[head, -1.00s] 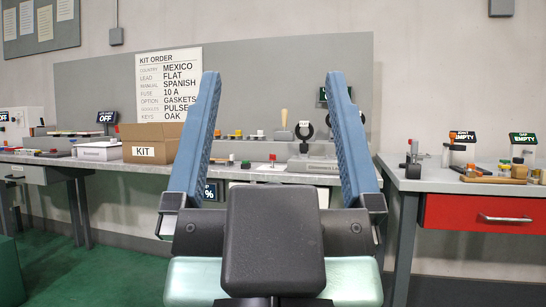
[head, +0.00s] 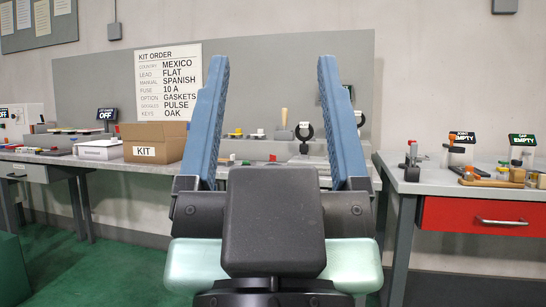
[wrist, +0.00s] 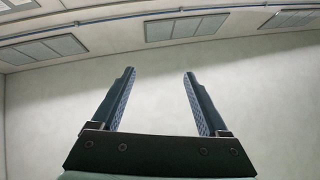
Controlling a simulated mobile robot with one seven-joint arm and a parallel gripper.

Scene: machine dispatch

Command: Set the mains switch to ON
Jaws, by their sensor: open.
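My gripper (head: 272,62) is open and empty, its two blue fingers pointing up in front of the bench in the head view. In the wrist view my gripper (wrist: 159,73) shows with only bare wall and ceiling beyond it. A white box (head: 27,118) stands at the far left of the bench, cut by the picture edge, with a small dark sign reading OFF (head: 4,113) at its front. A second OFF sign (head: 107,114) stands on the bench to its right. I cannot tell which marks the mains switch, and no lever is clear. My gripper is far from both.
Small parts and a black ring stand (head: 304,132) lie behind my fingers. A right-hand bench with a red drawer (head: 478,214) carries small items. Green floor (head: 120,255) is open at left.

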